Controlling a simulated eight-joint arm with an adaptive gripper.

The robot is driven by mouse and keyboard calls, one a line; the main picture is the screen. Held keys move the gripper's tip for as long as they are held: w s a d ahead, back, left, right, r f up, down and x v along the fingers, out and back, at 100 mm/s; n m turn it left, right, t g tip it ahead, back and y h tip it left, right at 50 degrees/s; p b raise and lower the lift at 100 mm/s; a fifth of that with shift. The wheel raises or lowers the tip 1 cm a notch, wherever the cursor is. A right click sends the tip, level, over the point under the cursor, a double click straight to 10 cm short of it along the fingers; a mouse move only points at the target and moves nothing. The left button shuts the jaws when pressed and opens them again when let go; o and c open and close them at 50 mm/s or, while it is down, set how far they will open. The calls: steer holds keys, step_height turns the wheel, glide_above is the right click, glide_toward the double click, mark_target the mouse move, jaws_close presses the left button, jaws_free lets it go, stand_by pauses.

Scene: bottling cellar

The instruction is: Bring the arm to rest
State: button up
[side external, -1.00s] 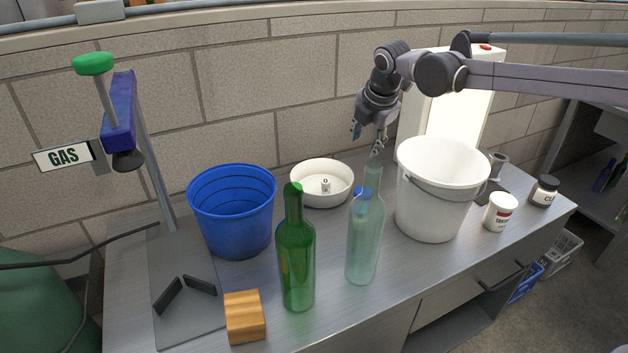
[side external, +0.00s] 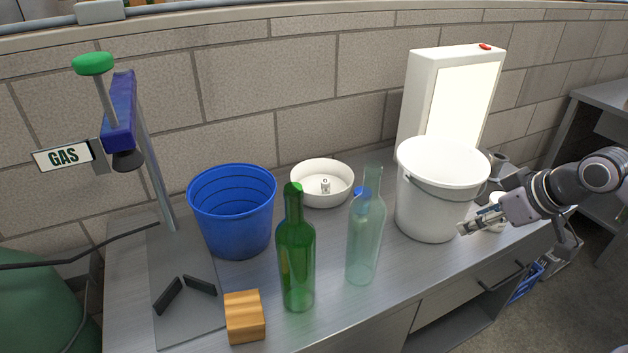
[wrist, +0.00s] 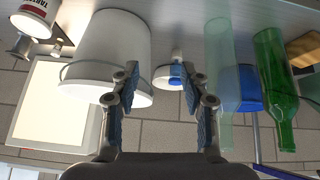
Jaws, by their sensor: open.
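My gripper (side external: 468,228) is at the right of the bench in the side view, beside the white bucket and in front of it to the right. Its fingers are spread with nothing between them; the wrist view shows the same open gap (wrist: 160,82). The arm reaches in from the right edge of the side view. In the wrist view, which looks upside down, a white dish shows beyond the gap between the fingers. My gripper partly hides a small white tub behind it.
The white bucket (side external: 437,200) is the nearest obstacle. A lit panel (side external: 460,95) stands behind it. A clear bottle (side external: 364,240), green bottle (side external: 296,265), blue bucket (side external: 233,215), white dish (side external: 308,194) and wooden block (side external: 244,322) stand farther left. The bench front has a drawer.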

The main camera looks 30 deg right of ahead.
steer(key=shift+s+f+m, duration=0.55)
steer(key=shift+s+m, duration=0.05)
steer(key=shift+s, duration=0.05)
